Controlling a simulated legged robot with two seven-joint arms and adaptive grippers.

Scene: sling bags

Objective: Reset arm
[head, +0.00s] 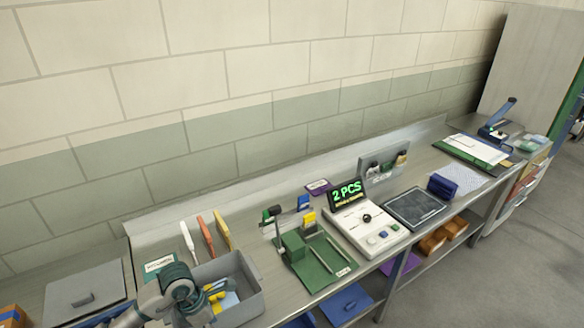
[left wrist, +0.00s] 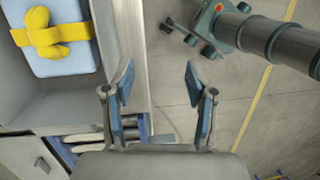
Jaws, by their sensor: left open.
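My left gripper (left wrist: 160,105) is open and empty in the left wrist view, its two blue-padded fingers spread apart over the bench's front edge and the floor. In the head view my left arm comes in at the bottom left, and its wrist covers part of a grey bin (head: 252,300). The fingers cannot be made out there. The bin also shows in the left wrist view (left wrist: 60,103), left of the fingers, holding a light blue pack with a yellow band (left wrist: 48,38).
The bench carries a green mat (head: 318,265), a white console (head: 368,232) with a lit "2 PCS" display (head: 347,193), a dark tray (head: 415,208) and a closed grey box (head: 85,290). Tools stand behind the bin. Orange bins (head: 433,242) sit below. Open floor lies in front.

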